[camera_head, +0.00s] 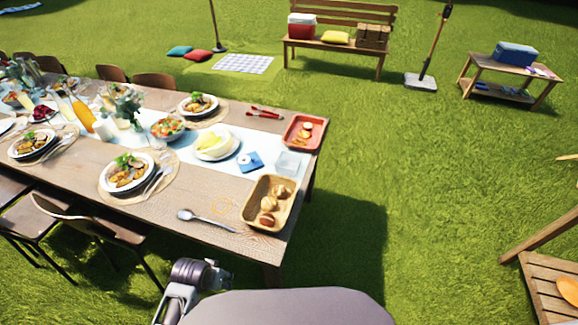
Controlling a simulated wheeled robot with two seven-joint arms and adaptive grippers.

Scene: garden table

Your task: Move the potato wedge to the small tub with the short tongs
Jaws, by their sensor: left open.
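Short red tongs (265,112) lie on the far side of the garden table, left of a red tray (291,140). The red tray holds small pieces of food (305,133); they are too small to tell whether one is the potato wedge. A pale, see-through small tub (288,163) seems to stand on the table runner just in front of the red tray. My left gripper (190,285) is low in the picture, in front of the table's near edge, open and apart from all these things. My right gripper is out of view.
A tan tray (287,190) with rolls is at the table's near right corner, with a spoon (205,216) to its left. Plates and chairs fill the left.

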